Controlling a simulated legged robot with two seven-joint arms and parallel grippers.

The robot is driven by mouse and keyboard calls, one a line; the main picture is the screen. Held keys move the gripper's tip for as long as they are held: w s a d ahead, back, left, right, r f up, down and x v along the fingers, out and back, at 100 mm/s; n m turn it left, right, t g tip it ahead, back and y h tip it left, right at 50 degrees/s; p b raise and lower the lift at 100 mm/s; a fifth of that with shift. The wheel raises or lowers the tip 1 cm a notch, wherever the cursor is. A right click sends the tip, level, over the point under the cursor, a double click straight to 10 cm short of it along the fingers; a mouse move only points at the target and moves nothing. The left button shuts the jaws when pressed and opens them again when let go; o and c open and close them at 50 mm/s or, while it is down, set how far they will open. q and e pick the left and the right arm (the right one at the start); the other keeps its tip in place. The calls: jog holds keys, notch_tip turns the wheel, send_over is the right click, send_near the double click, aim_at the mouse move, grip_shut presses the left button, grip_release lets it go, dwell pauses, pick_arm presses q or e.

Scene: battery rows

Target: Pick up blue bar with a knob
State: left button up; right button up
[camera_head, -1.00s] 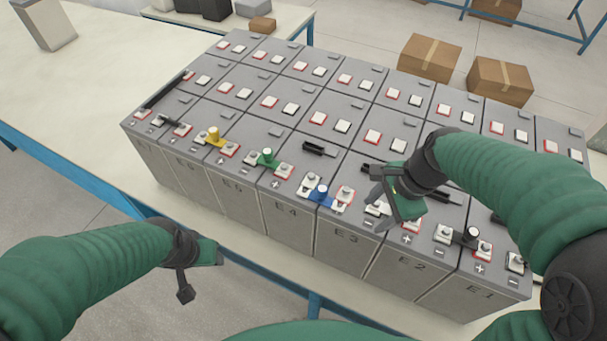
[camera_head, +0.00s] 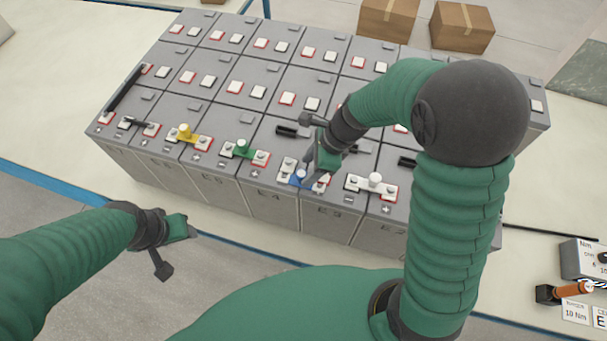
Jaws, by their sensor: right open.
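The blue bar with a knob (camera_head: 299,178) lies across white terminals on the front row of grey batteries, near the label E4. My left gripper (camera_head: 176,248) is open and empty, in front of the table's edge at the lower left.
Beside it on the front row are a green bar (camera_head: 240,149), a yellow bar (camera_head: 187,133) and a white bar (camera_head: 374,182). Black handles (camera_head: 292,131) lie on the battery tops. A tool with an orange handle (camera_head: 573,289) lies at the lower right. The table (camera_head: 60,130) is clear at left.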

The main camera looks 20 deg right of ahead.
aim_at(304, 173)
jog(key=x, duration=0.4)
jog(key=shift+a+p, duration=0.25)
jog(key=shift+p, duration=0.05)
jog(key=shift+s+a+r, duration=0.1)
jog(key=shift+a, duration=0.2)
jog(key=c, duration=0.4)
jog(key=shift+d, duration=0.35)
grip_shut()
